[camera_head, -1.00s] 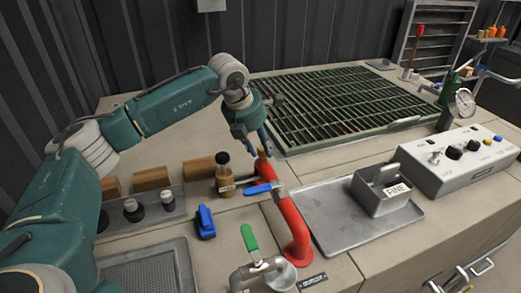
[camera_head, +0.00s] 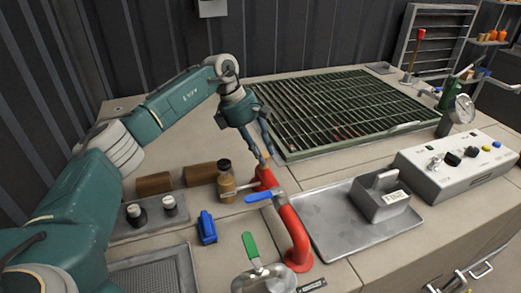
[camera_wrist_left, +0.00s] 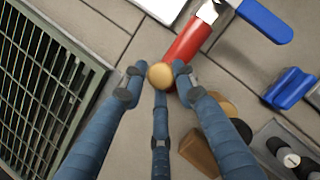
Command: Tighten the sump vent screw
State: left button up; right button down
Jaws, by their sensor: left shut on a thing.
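A round brass screw head (camera_wrist_left: 160,75) sits at the end of the red pipe (camera_wrist_left: 187,42) in the left wrist view. I take it to be the sump vent screw. My left gripper (camera_wrist_left: 157,80) is around it, with its blue fingers shut on it. In the head view the red pipe (camera_head: 292,235) rises from the bench and bends toward the back left. My left gripper (camera_head: 264,157) comes down from above onto its far end, and the fingers mostly hide the screw there. My right gripper is in neither view.
A blue lever (camera_head: 259,196) crosses the pipe close to the gripper. A brown bottle (camera_head: 226,182) stands just left of it. A metal grating (camera_head: 350,105) lies behind. A tray (camera_head: 325,225) with a grey box (camera_head: 380,197) is at the right.

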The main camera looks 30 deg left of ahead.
pick_arm(q)
jog(key=shift+w+d+r+m+g, duration=0.1)
jog(key=shift+d+r+m+g, duration=0.1)
jog(key=shift+m, duration=0.35)
jog(key=shift+w+d+r+m+g, duration=0.1)
jog(key=shift+m+g, duration=0.1)
jog(key=shift+m, duration=0.35)
jog(key=shift+f, duration=0.1)
jog(key=o, duration=1)
jog(key=shift+o, duration=0.3)
jog(key=shift+s+d, duration=0.15)
jog(key=shift+a+r, duration=0.25)
jog(key=shift+a, duration=0.1)
jog(key=w+v, duration=0.1)
jog(key=v, duration=1)
jog(key=shift+s+r, duration=0.25)
jog(key=shift+s, duration=0.25)
